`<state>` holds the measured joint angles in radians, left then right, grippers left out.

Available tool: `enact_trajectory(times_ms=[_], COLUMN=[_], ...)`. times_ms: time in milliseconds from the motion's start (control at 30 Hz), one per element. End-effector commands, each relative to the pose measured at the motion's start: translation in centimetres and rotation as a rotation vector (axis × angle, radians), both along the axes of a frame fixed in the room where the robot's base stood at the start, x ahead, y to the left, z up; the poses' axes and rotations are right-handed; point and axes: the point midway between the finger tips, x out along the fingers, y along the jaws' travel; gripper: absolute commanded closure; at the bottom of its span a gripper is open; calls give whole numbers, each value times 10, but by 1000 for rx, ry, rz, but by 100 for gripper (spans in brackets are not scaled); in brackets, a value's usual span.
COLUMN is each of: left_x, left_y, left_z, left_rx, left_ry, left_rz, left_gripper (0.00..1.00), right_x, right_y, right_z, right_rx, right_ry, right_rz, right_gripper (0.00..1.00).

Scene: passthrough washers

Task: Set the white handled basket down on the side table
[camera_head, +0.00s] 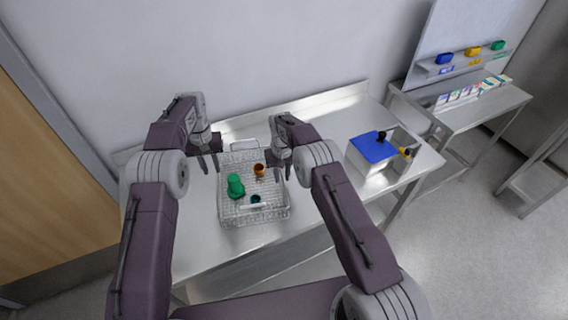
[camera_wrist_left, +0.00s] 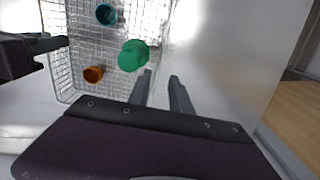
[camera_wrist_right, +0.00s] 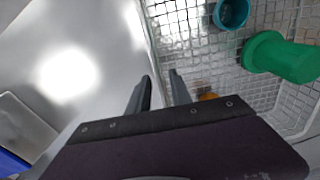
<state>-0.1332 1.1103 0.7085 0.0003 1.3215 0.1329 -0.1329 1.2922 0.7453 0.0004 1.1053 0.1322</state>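The white wire basket (camera_head: 254,215) stands on the steel table between my two grippers, with a handle at its far end and one at its near end. It holds a green piece (camera_head: 236,186), an orange piece (camera_head: 259,170) and a teal piece (camera_head: 255,199). My left gripper (camera_head: 209,164) is open beside the basket's left side; in the left wrist view its fingers (camera_wrist_left: 162,90) are apart with nothing between them. My right gripper (camera_head: 279,166) is at the right side; in the right wrist view its open fingers (camera_wrist_right: 160,90) lie around or above the basket's side rim.
The steel table (camera_head: 330,135) has clear surface right of the basket. A metal box with a blue lid (camera_head: 374,147) stands at its right end. A separate side table (camera_head: 470,112) at the right carries small packets (camera_head: 474,92), below a shelf with coloured bins (camera_head: 472,52).

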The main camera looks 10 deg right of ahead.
Motion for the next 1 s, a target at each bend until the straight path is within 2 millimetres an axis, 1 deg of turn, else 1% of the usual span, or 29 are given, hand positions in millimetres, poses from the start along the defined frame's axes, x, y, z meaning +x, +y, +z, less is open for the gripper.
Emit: enact_trajectory(times_ms=[300,400,500,633,1000], left_x=[0,0,0,0,0], left_y=[0,0,0,0,0], left_z=[0,0,0,0,0], left_rx=[0,0,0,0,0], left_ry=[0,0,0,0,0], left_rz=[0,0,0,0,0], left_gripper=[75,75,75,75,75], right_x=[1,1,1,1,0], right_y=[0,0,0,0,0], right_z=[77,96,108,115,114], right_rx=[1,1,0,0,0], right_ry=[-5,-4,-3,-1,-1], right_rz=[0,0,0,0,0], right_gripper=[75,75,75,75,75])
